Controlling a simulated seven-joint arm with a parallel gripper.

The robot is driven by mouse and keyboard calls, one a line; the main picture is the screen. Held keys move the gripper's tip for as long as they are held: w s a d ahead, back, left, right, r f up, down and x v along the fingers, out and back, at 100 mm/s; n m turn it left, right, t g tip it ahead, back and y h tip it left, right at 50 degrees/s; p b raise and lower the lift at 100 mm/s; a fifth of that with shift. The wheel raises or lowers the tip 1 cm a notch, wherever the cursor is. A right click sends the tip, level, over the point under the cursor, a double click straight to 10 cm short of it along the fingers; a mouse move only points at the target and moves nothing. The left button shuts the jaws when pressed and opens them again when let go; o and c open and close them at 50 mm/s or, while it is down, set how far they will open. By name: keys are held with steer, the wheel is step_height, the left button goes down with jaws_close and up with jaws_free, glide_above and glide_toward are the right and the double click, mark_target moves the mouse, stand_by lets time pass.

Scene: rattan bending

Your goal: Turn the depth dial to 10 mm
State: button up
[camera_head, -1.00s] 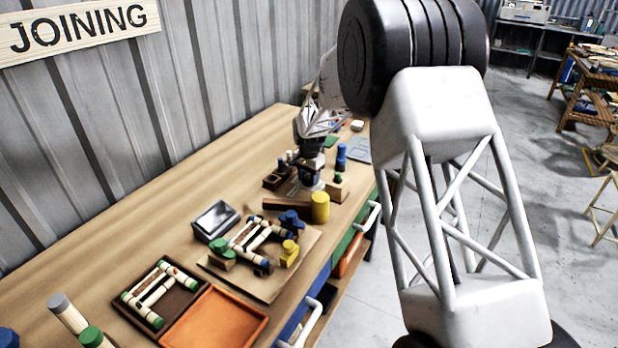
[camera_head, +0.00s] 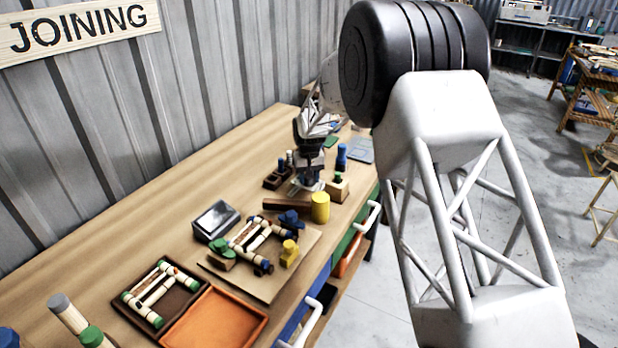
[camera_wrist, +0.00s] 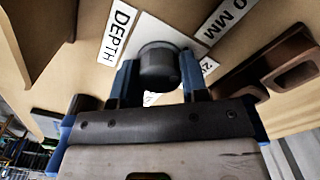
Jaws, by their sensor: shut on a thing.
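The depth dial is a dark round knob (camera_wrist: 158,66) in the wrist view, on a pale plate between the white labels. My gripper (camera_wrist: 158,85) has its two blue fingers on either side of the knob and is shut on it. A label reading "DEPTH" (camera_wrist: 118,32) lies to the left of the knob. A partly cut-off label ending in "0 MM" (camera_wrist: 228,18) lies at upper right, and another small label (camera_wrist: 208,66) is partly hidden by a finger. The dial's setting cannot be read. In the head view my gripper (camera_head: 308,178) is small, low over the far end of the bench.
In the head view, a yellow cylinder (camera_head: 320,207), a dark wooden bar (camera_head: 287,204) and a block with a green peg (camera_head: 337,188) stand close to my gripper. A jointed frame on a board (camera_head: 262,285) and an orange tray (camera_head: 216,318) lie nearer.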

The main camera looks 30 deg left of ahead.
steer(key=shift+n, duration=0.5)
steer(key=o, duration=0.9)
steer(key=shift+o, duration=0.2)
steer(key=shift+r, duration=3.9)
steer(key=shift+d+r, duration=0.1)
